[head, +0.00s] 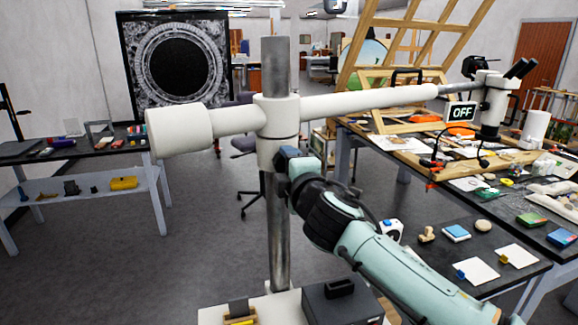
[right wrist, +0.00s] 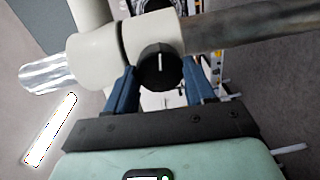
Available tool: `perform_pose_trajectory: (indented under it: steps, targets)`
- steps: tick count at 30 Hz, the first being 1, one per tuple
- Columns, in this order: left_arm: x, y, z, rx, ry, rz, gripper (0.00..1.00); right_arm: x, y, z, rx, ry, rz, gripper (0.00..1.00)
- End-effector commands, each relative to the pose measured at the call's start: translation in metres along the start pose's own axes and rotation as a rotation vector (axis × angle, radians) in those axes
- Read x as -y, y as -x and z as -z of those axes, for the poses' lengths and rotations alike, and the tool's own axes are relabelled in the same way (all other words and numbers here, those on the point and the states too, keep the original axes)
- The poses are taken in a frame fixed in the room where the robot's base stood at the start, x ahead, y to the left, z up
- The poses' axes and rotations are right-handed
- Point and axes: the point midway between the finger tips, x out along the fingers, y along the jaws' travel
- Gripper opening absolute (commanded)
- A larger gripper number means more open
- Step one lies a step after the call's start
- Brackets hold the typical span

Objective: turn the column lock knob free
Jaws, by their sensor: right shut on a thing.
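The steel column (head: 276,66) stands upright, with a white collar (head: 277,118) carrying a long horizontal boom (head: 365,101). The black lock knob (right wrist: 160,68), with a white line pointing up the picture, sits on the white housing in the right wrist view. My right gripper (right wrist: 160,80) has its blue fingers on either side of the knob and is shut on it. In the head view my right gripper (head: 287,160) reaches the collar's lower front and hides the knob. My left gripper is not in view.
A microscope head (head: 494,100) hangs at the boom's right end over a cluttered workbench (head: 455,215), beside an OFF sign (head: 460,114). A wooden easel frame (head: 400,75) stands behind. A side table (head: 75,150) is at left. A dark box (head: 343,303) sits near the column's foot.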

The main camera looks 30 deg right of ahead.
Motion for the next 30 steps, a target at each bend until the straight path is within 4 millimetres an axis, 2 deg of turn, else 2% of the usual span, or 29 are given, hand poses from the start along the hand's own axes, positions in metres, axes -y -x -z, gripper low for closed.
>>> perform_pose_trajectory:
  steps: [9,25,26,27,28,30]
  targets:
    - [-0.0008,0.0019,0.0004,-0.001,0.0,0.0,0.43,0.0003,0.0001,0.0008,0.005,0.12,0.001,0.23]
    - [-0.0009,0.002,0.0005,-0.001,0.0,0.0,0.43,0.0006,0.0,0.0006,0.006,0.142,0.002,0.23]
    - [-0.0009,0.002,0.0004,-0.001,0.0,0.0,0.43,0.0006,0.0,0.0006,0.006,0.141,0.002,0.57]
    - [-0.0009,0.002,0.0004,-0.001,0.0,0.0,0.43,0.0006,0.0,0.0006,0.006,0.141,0.002,0.7]
    - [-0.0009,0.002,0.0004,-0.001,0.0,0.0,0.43,0.0006,0.0,0.0006,0.006,0.141,0.002,0.79]
    - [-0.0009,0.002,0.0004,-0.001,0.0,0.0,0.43,0.0005,0.0,0.0005,0.007,0.141,0.002,0.79]
